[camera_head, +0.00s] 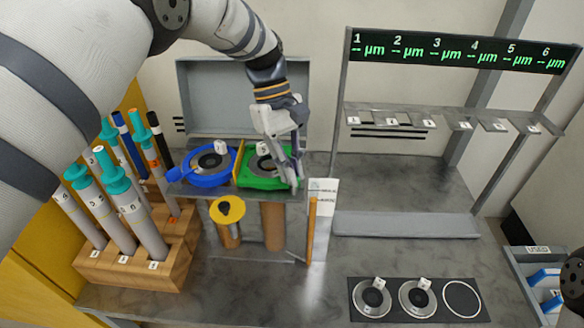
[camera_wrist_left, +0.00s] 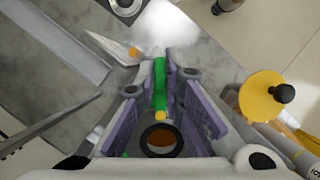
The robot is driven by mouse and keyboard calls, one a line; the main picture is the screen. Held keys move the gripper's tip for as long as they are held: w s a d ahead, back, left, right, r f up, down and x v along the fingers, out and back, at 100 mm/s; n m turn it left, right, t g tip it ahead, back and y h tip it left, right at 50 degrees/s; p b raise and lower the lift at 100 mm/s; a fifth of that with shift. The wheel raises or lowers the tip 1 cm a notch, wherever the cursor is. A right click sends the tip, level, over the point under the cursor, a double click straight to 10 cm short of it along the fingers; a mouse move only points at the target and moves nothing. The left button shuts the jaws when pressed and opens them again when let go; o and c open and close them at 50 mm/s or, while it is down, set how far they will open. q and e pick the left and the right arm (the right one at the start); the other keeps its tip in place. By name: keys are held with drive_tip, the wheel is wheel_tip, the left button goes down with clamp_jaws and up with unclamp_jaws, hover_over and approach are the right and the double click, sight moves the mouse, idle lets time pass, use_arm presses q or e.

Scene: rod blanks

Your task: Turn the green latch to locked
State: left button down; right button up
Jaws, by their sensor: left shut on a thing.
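The green latch (camera_head: 262,183) is a green plate on the raised grey shelf, beside a blue ring-shaped latch (camera_head: 205,180). A dark disc with a white tag shows in its middle. My left gripper (camera_head: 292,178) reaches down from above and is shut on the right end of the green latch. In the left wrist view the green piece (camera_wrist_left: 160,78) shows between the two purple-padded fingers. The fingers hide part of the latch. I cannot read whether the latch is locked. My right gripper is not in view.
A wooden rack (camera_head: 140,262) with teal-capped tubes stands at the left. A yellow-topped post (camera_head: 227,210) is below the shelf. A black mat (camera_head: 372,315) with discs lies at front right. A gauge frame (camera_head: 460,52) with a numbered display stands at the back right.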

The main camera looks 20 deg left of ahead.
use_arm(q)
drive_tip(key=c, duration=1.7)
unclamp_jaws()
drive_tip(key=v, duration=1.2)
